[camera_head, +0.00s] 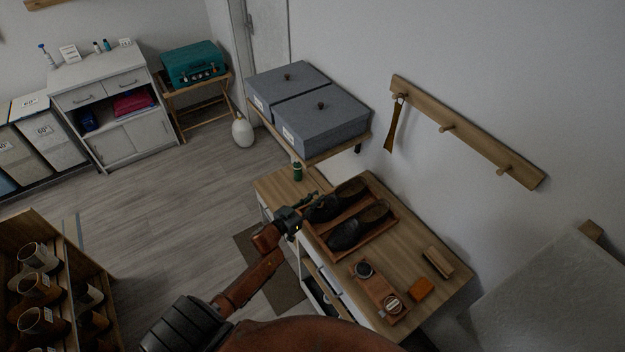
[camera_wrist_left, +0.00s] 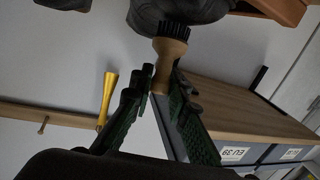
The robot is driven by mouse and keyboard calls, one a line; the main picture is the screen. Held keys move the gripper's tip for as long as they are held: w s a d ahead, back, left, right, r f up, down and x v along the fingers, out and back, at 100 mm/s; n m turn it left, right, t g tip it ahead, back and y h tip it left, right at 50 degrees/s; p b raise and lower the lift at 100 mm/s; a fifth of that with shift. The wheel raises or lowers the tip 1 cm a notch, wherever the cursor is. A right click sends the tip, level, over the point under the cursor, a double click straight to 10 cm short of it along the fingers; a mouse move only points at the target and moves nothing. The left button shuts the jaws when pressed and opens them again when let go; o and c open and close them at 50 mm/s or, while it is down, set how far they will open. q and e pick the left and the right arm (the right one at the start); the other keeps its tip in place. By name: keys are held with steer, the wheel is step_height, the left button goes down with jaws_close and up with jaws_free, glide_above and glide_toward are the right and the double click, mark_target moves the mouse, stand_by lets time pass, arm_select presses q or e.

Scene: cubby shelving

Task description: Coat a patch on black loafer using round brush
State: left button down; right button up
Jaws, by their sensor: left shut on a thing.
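My left gripper (camera_head: 306,204) is at the near left edge of a brown tray (camera_head: 312,233). It is shut on the round brush, which has a wooden handle and dark bristles (camera_wrist_left: 173,31). One black loafer (camera_head: 343,236) is at the near side, and another dark shoe (camera_head: 322,210) is close to the gripper. In the left wrist view the bristles are right at a dark shoe (camera_wrist_left: 205,11); I cannot tell if they touch. The shoe beside the gripper is partly hidden. My right gripper is not in view.
The wooden counter (camera_head: 400,275) also bears a brown holder with round tins (camera_head: 379,291), an orange block (camera_head: 421,289), a wooden brush (camera_head: 438,262) and a green bottle (camera_head: 298,171). Grey boxes (camera_head: 320,120) sit on a shelf above. A shoehorn (camera_head: 395,126) hangs from a peg rail.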

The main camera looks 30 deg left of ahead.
arm_select(q)
steer(key=shift+w+a+f, duration=0.1)
steer(key=shift+w+a, duration=0.15)
steer(key=shift+a, duration=0.35)
steer(key=shift+w+a+f, duration=0.1)
steer(key=shift+w+a, duration=0.15)
steer(key=shift+a, duration=0.35)
steer(key=shift+w+a+r, duration=0.1)
steer(key=shift+w+a, duration=0.05)
steer(key=shift+a, duration=0.1)
step_height(320, 180, up, 8)
steer(key=p, duration=0.7)
steer(key=shift+r, duration=0.15)
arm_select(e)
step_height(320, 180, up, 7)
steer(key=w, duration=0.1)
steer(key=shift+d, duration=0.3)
arm_select(q)
steer(key=shift+d, duration=0.1)
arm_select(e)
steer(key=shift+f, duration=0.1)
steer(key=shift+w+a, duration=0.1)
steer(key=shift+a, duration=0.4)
